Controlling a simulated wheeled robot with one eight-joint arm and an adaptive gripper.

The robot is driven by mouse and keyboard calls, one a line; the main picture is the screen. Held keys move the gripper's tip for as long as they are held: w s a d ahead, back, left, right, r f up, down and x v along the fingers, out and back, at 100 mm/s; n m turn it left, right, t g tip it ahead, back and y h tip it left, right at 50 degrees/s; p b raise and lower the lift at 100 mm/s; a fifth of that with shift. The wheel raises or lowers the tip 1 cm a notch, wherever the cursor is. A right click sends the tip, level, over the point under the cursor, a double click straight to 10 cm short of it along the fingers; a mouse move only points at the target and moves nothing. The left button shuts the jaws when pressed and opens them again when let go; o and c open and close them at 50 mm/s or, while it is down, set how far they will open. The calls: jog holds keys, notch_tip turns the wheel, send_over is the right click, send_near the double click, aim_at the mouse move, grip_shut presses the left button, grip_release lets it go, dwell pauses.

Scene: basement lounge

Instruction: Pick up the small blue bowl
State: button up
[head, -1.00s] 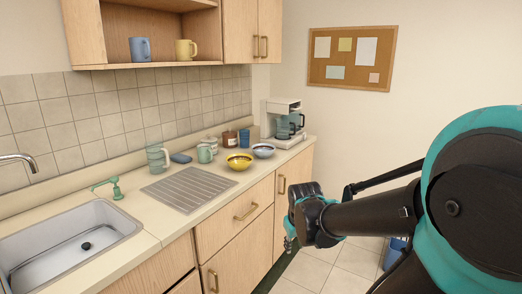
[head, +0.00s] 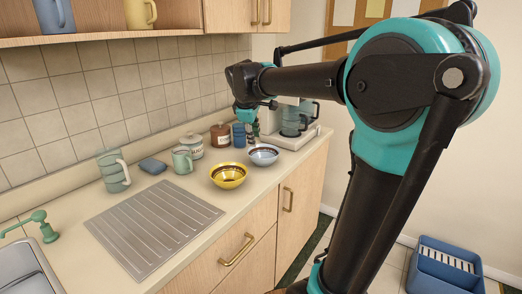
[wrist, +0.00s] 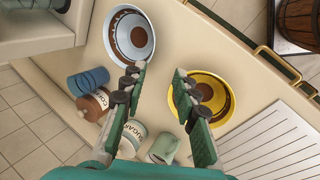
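The small blue bowl (head: 263,155), pale blue with a brown band inside, stands upright on the counter beside the coffee maker. In the wrist view the bowl (wrist: 130,36) lies ahead and to the left of my fingertips. My gripper (wrist: 160,70) is open and empty, its green-padded fingers apart. In the head view my gripper (head: 253,127) hangs above the counter, near the bowl's back edge; no contact shows. The fingers look small and partly blurred there.
A yellow bowl (head: 229,176) stands close left of the blue bowl. Behind are a green mug (head: 182,160), a sugar jar (head: 192,146), a brown jar (head: 220,136) and a blue cup (head: 238,135). The coffee maker (head: 295,125) is at right.

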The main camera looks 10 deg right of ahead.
jog(key=w, duration=0.1)
send_near(259, 159)
jog(key=x, duration=0.6)
jog(key=shift+w+x, duration=0.15)
jog(key=shift+x, duration=1.15)
jog(key=shift+w+x, duration=0.1)
jog(key=shift+x, duration=1.25)
jog(key=shift+a+r, duration=0.1)
grip_shut()
